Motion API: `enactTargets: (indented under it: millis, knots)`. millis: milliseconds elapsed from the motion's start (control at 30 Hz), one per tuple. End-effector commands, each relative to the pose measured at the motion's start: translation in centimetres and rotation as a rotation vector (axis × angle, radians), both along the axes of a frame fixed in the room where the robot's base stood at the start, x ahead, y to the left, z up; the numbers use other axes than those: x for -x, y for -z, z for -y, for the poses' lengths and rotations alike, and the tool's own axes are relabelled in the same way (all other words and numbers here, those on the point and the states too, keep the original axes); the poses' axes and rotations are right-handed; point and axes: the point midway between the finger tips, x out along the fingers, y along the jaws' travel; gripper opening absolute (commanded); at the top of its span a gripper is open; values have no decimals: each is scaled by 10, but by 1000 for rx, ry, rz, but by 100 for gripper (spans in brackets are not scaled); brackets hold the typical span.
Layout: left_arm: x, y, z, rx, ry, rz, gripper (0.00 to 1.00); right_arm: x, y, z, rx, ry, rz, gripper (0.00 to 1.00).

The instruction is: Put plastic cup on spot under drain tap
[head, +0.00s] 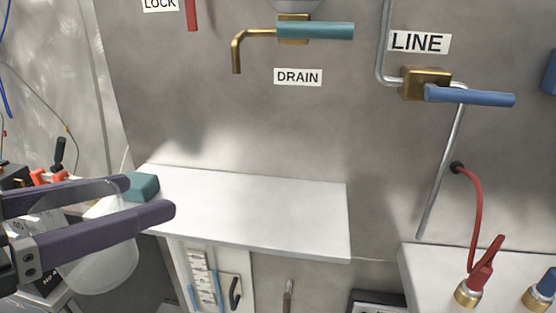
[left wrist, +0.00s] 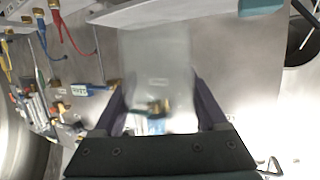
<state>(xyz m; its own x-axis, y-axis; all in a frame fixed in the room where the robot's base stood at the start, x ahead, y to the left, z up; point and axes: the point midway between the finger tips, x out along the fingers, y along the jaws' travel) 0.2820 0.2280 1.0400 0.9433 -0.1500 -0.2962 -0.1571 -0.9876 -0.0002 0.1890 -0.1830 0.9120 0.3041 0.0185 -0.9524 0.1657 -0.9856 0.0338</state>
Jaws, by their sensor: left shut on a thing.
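The plastic cup (head: 98,262) is clear and translucent. My left gripper (head: 146,198), with purple fingers, is shut on it at the left of the head view, beside the left end of the white shelf. In the left wrist view the cup (left wrist: 158,62) sits between the fingers (left wrist: 158,92). The drain tap (head: 294,30) has a brass spout (head: 237,54) pointing down and a teal handle (head: 325,31), above the DRAIN label (head: 298,77). The white shelf (head: 270,210) lies below it; I see no marked spot there. My right gripper is out of view.
A teal block (head: 142,187) is at the shelf's left end, close behind my fingers. The rest of the shelf top is bare. At right are a blue-handled valve (head: 468,96) under the LINE label and a red cable (head: 478,205) plugged into a lower white panel.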

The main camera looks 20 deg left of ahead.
Motion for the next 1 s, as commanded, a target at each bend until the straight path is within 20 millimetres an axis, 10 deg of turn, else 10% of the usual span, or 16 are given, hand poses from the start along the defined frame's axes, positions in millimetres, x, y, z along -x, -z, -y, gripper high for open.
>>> enactTargets:
  millis: [600,833,1000]
  knots:
    - [-166,-21,27,-2,12,4,21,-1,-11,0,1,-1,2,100]
    - [-191,-30,28,-1,-1,-3,21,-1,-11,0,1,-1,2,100]
    - [-193,2,28,0,-3,-7,21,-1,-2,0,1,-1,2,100]
